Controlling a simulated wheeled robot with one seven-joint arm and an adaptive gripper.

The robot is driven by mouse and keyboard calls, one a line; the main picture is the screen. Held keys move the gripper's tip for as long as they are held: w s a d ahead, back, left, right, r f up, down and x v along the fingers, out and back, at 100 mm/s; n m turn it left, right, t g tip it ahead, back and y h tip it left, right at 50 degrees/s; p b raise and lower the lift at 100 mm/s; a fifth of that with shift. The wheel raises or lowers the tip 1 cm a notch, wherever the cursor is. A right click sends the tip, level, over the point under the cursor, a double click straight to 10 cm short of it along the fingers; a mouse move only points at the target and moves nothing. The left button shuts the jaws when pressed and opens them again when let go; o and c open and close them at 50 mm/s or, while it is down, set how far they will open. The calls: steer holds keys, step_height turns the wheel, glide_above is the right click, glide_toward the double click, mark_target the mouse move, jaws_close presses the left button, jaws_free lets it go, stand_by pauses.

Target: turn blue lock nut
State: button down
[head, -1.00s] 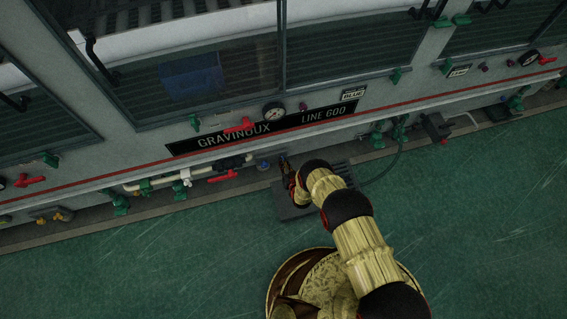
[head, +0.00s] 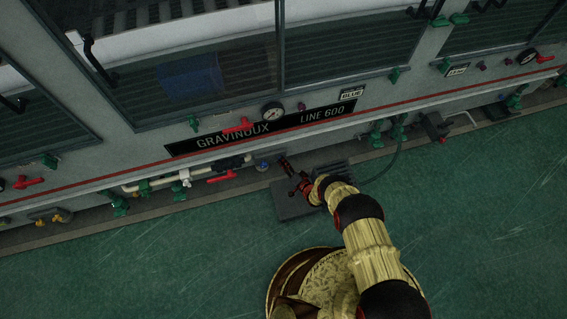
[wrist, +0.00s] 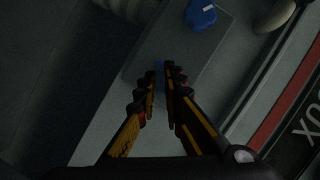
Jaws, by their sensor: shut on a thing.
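My gripper (wrist: 164,78) is almost closed in the wrist view, with a small blue piece, apparently the blue lock nut (wrist: 158,66), showing at its fingertips. The fingers hide most of it. A larger blue knob (wrist: 201,14) with a white mark stands apart, beyond the fingertips. In the head view my gripper (head: 286,166) reaches to the lower front of the machine, just right of a blue fitting (head: 263,166). The held piece cannot be made out there.
A red-handled valve (head: 222,176) and cream pipe (head: 150,184) lie left of my gripper. A dark grey box (head: 290,208) sits on the floor below it. A gauge (head: 273,112) and nameplate (head: 215,140) are above. The green floor (head: 150,270) is clear.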

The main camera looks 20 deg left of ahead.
steer(key=shift+d+f+m+y, duration=0.15)
steer(key=shift+m+y, duration=0.25)
steer(key=shift+m, duration=0.5)
steer(key=shift+w, duration=0.1)
steer(key=c, duration=1.9)
jaws_free()
steer(key=v, duration=1.2)
